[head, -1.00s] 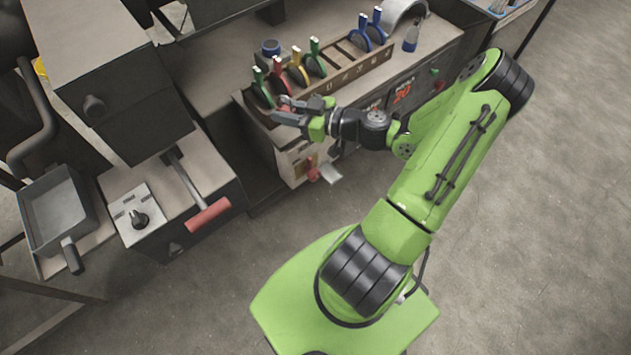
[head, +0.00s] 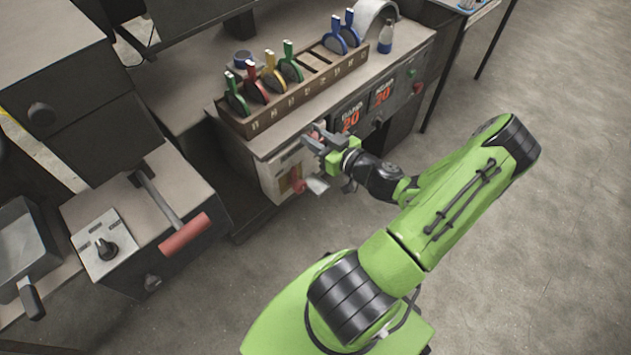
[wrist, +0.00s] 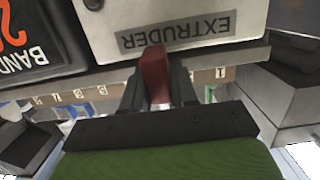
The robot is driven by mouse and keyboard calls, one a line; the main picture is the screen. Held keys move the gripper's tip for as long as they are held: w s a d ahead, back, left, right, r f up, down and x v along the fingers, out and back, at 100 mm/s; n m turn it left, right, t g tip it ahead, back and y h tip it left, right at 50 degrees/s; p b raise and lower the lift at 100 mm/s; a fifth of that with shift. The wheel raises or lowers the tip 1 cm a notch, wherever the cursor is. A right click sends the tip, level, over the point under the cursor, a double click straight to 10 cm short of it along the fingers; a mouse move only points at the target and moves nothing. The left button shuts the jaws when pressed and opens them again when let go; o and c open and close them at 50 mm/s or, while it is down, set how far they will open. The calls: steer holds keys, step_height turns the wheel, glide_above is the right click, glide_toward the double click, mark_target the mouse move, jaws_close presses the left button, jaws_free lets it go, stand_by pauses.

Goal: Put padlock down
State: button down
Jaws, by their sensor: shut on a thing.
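My gripper (head: 314,139) is at the front edge of the workbench, over the left end of the cabinet front. In the wrist view my gripper (wrist: 160,88) is shut on a narrow red thing, which I take to be the padlock (wrist: 155,75). The red thing stands between the two dark fingers, in front of a pale panel with an upside-down EXTRUDER label (wrist: 178,33). Its shackle is not clear to see. In the head view the gripper mostly hides it. A red handle (head: 298,180) and a grey flap (head: 317,185) show on the cabinet front below the gripper.
A long brown rack (head: 300,105) on the workbench holds green, red, yellow and blue tags. A machine with a red-gripped lever (head: 185,235) is at left. The floor (head: 500,260) at right is clear.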

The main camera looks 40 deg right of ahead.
mark_target(307, 172)
step_height(307, 172, down, 17)
steer(key=b, duration=0.5)
steer(key=shift+b, duration=0.3)
steer(key=shift+r, duration=0.2)
steer(key=shift+f, duration=0.15)
steer(key=c, duration=0.9)
jaws_free()
